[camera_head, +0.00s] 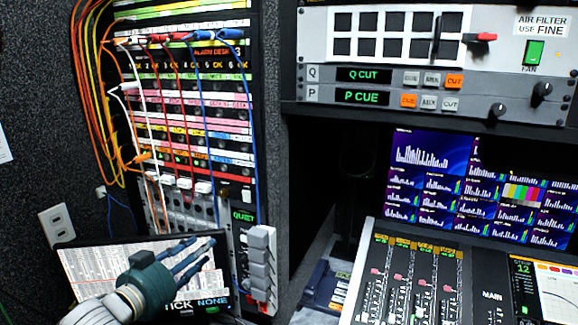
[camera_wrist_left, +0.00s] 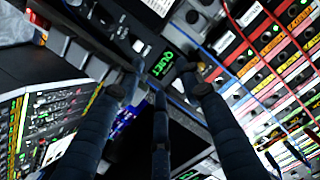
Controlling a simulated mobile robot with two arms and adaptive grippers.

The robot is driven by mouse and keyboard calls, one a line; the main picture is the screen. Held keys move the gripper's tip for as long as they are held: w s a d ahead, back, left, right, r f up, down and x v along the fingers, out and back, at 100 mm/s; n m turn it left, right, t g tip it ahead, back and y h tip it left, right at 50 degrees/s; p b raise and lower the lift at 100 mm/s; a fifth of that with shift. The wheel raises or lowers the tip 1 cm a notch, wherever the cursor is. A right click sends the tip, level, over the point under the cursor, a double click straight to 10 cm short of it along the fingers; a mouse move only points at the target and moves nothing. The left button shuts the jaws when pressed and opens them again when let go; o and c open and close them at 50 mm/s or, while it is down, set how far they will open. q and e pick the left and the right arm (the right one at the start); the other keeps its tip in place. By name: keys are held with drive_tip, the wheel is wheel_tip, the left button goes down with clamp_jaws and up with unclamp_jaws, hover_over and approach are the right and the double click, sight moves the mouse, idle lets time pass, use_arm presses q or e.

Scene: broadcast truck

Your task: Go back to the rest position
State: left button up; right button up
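My left gripper (camera_head: 190,257) comes in at the lower left of the head view, its dark fingers pointing up and to the right. It is in front of a tilted screen (camera_head: 90,270) that shows a printed-looking list and the words "TICK NONE". In the left wrist view its three fingers (camera_wrist_left: 165,85) are spread apart with nothing between them. Beyond them is a panel with a green "QUIET" display (camera_wrist_left: 163,65); in the head view this display (camera_head: 243,215) is right of the gripper. My right gripper is in neither view.
A patch rack (camera_head: 200,110) with coloured cables stands behind the gripper. Grey stacked blocks (camera_head: 262,262) are to its right. A mixing desk (camera_head: 410,280) with faders, a bank of monitors (camera_head: 430,150) and a cue panel (camera_head: 430,87) fill the right side.

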use_arm(q)
drive_tip(key=s+d+f+n+g+y, duration=0.1)
drive_tip(key=s+d+f+n+g, duration=0.15)
drive_tip(key=s+f, duration=0.65)
drive_tip(key=s+d+f+n+g+y, duration=0.1)
drive_tip(key=s+d+f+g+y, duration=0.15)
drive_tip(key=s+f, duration=0.6)
drive_tip(key=s+a+f+n+g+y, duration=0.1)
drive_tip(key=s+f+g, duration=0.3)
drive_tip(key=s, duration=0.5)
drive_tip(key=s+f+n+g, duration=0.2)
drive_tip(key=s+f+g, duration=0.1)
drive_tip(key=s+f, duration=0.55)
drive_tip(key=s+f+g, duration=0.1)
drive_tip(key=s+f, duration=0.1)
drive_tip(key=f, duration=1.1)
drive_tip(key=s+f, duration=0.3)
drive_tip(key=f, duration=1)
drive_tip(key=s+a+f+g, duration=0.1)
drive_tip(key=s+a+f, duration=0.2)
drive_tip(key=s+f, duration=1.3)
drive_tip(key=shift+s+m+g+b, duration=0.15)
drive_tip(key=shift+m+g+b, duration=0.15)
drive_tip(key=shift+m+b, duration=0.15)
drive_tip(key=shift+y, duration=0.25)
